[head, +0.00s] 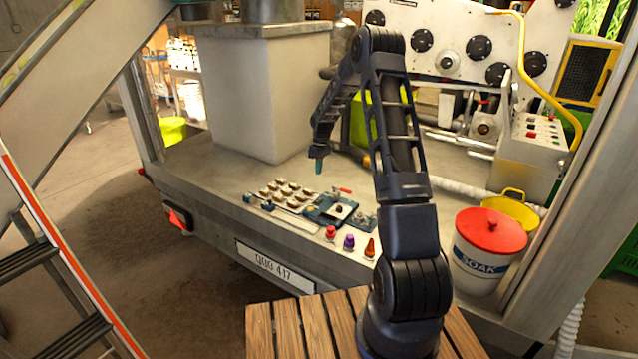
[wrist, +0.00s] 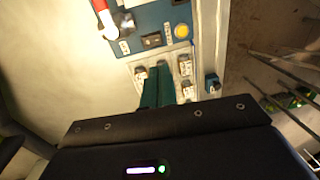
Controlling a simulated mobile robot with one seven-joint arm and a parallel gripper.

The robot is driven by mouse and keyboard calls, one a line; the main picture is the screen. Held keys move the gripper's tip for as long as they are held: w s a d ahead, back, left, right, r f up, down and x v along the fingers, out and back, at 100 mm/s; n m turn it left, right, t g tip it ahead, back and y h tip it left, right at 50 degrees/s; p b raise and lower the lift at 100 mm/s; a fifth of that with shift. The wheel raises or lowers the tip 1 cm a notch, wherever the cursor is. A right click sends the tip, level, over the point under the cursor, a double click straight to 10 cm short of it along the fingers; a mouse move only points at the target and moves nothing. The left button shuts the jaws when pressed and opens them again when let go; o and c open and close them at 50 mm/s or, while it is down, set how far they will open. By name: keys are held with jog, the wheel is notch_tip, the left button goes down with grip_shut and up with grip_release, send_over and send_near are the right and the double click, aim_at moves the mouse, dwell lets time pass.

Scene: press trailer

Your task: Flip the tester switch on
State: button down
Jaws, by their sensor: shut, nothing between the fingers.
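The tester looks to be the blue panel (head: 322,212) on the trailer deck; the wrist view shows part of its face (wrist: 147,16). On that face are a red-and-white lever (wrist: 105,20), a small dark switch (wrist: 152,41) and a round yellow part (wrist: 182,31). I cannot tell for sure whether the switch is on or off. My gripper (head: 319,167) hangs above the deck, apart from the panel. Its teal fingers (wrist: 158,86) are shut with nothing between them. They cover part of a pale tray with small blocks.
A tray of several brown-topped pieces (head: 285,192) lies left of the panel. Red (head: 330,233), purple (head: 348,242) and orange (head: 370,247) small items stand along the front edge. A SOAK bucket (head: 480,270) stands at right. A pale column (head: 250,95) rises behind.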

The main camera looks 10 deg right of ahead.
aim_at(317, 202)
jog(key=shift+f, duration=0.15)
jog(key=f, duration=0.9)
jog(key=s+a+f, duration=0.1)
jog(key=f, duration=0.3)
jog(key=shift+f, duration=0.35)
jog(key=shift+s+a+f, duration=0.1)
jog(key=shift+s+f, duration=0.05)
jog(key=shift+f, duration=0.1)
jog(key=shift+w+d+r, duration=0.25)
jog(key=shift+w+d, duration=0.3)
jog(key=shift+r, duration=0.1)
notch_tip(317, 202, up, 14)
jog(key=s+a, duration=0.1)
dwell(0.6)
